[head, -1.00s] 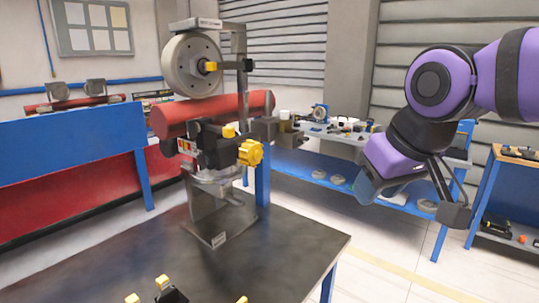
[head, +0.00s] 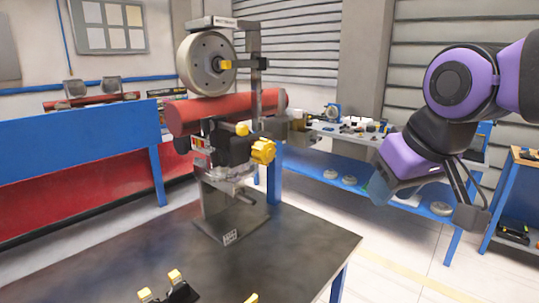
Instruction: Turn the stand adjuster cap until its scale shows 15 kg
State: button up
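The stand (head: 228,226) is a grey metal post on a dark table, with a round grey wheel (head: 205,65) at its top and a red cylinder (head: 190,115) across it. A lobed yellow knob (head: 263,151), which looks like the adjuster cap, faces right at mid height. A smaller yellow piece (head: 242,128) sits above it on a black block. The scale is too small to read. My purple arm hangs at the right, well apart from the stand. My gripper (head: 470,215) seems to be the dark part at its lower end; its finger opening cannot be made out.
The dark table (head: 300,245) is mostly bare to the right of the stand. Yellow-tipped black parts (head: 175,278) show at the bottom edge. A blue workbench (head: 75,140) stands behind left. A blue-framed shelf (head: 360,180) with small items stands behind right. Floor is open between.

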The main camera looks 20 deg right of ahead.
aim_at(264, 150)
jog(key=k+j+z, duration=0.15)
jog(key=k+j, duration=0.3)
jog(key=j, duration=0.3)
jog(key=k+j+z, duration=0.2)
jog(key=k+j, duration=0.3)
jog(key=j, duration=0.25)
jog(key=k+j+z, duration=0.15)
jog(key=k+j, duration=0.35)
jog(key=i+l, duration=0.2)
jog(key=l, duration=0.2)
jog(key=i+l+u, duration=0.15)
jog(key=l, duration=0.2)
jog(key=i+l, duration=0.15)
jog(key=l, duration=0.25)
jog(key=i+l+u, duration=0.15)
jog(key=l, duration=0.25)
